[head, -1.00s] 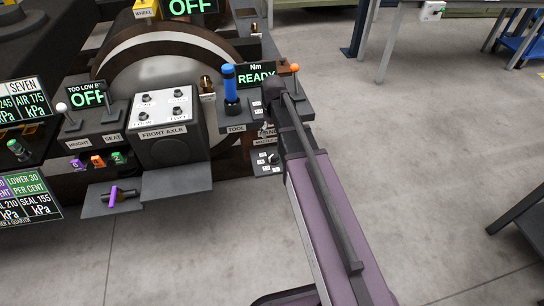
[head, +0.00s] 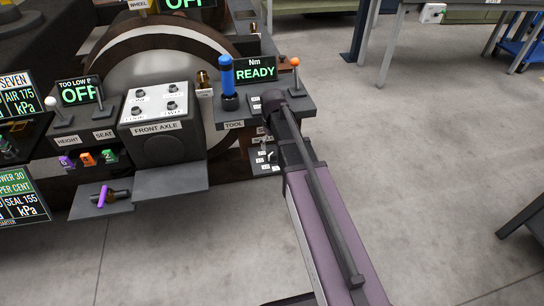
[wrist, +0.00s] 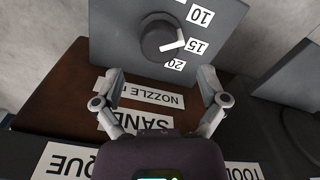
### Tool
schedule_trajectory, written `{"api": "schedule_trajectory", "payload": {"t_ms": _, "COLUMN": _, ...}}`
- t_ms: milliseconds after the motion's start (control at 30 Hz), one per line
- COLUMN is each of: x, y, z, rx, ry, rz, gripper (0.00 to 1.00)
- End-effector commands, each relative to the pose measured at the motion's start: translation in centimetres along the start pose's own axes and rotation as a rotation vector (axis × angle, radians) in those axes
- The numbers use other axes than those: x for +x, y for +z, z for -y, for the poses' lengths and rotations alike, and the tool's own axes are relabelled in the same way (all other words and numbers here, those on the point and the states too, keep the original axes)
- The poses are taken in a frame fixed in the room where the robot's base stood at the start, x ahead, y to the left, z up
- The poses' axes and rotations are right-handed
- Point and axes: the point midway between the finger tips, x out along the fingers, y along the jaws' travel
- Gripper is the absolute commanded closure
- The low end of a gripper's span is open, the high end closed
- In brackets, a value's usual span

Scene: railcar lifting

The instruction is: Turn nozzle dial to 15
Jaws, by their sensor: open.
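The nozzle dial (wrist: 160,39) is a round dark knob on a grey panel at the top of the wrist view. Its white pointer (wrist: 172,45) points right, towards the area of the 15 label (wrist: 196,47). The 10 label (wrist: 200,17) is above that and the 20 label (wrist: 176,64) below. My gripper (wrist: 161,80) is open and empty, its two fingers spread apart in front of the panel. The knob is beyond the fingertips, between their lines, with no visible contact.
A plate marked NOZZLE (wrist: 150,92) lies between the fingers in the wrist view. The FRONT AXLE box (head: 160,122) is left. Open floor lies to the right.

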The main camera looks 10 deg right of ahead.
Motion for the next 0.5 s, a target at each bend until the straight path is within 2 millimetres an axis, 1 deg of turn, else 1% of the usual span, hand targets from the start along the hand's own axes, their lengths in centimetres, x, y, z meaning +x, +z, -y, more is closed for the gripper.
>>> {"api": "schedule_trajectory", "payload": {"t_ms": 33, "x": 0.8, "y": 0.0, "z": 0.0, "rx": 0.0, "ry": 0.0, "rz": 0.0, "gripper": 0.08}}
{"api": "schedule_trajectory", "payload": {"t_ms": 100, "x": 1.4, "y": 0.0, "z": 0.0, "rx": 0.0, "ry": 0.0, "rz": 0.0, "gripper": 0.08}}
{"api": "schedule_trajectory", "payload": {"t_ms": 500, "x": 4.0, "y": 0.0, "z": 0.1, "rx": -0.001, "ry": 0.0, "rz": 0.0, "gripper": 0.08}}
